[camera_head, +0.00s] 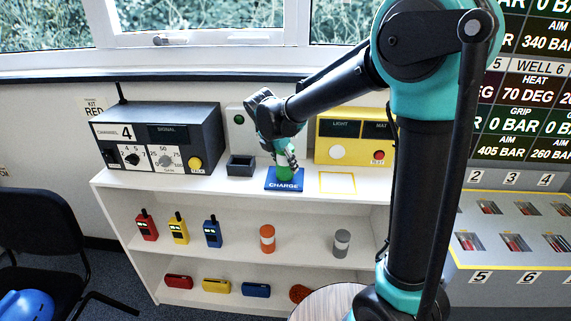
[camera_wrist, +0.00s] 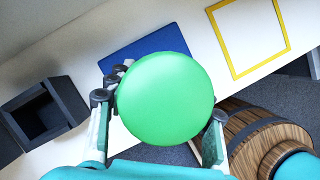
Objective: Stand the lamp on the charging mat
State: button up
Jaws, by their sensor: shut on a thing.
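A green lamp (camera_head: 285,173) is between the fingers of my gripper (camera_head: 286,157), which is shut on it. In the wrist view its round green top (camera_wrist: 165,98) fills the middle, with my gripper's fingers (camera_wrist: 160,125) on either side. The blue charging mat (camera_head: 285,187), marked CHARGE, lies on the white shelf top. In the wrist view the mat (camera_wrist: 150,45) shows beyond the lamp, which hides part of it. In the head view the lamp overlaps the mat's back half. I cannot tell whether its base touches the mat.
A dark open box (camera_head: 240,167) is left of the mat, and a yellow-outlined square (camera_head: 337,183) is right. Behind stand a grey radio set (camera_head: 160,140) and a yellow panel (camera_head: 352,140). An orange canister (camera_head: 267,238) and a grey one (camera_head: 341,243) stand on the shelf below.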

jog(key=shift+f, duration=0.15)
jog(key=o, duration=1.5)
jog(key=shift+f, duration=0.1)
jog(key=v, duration=1.2)
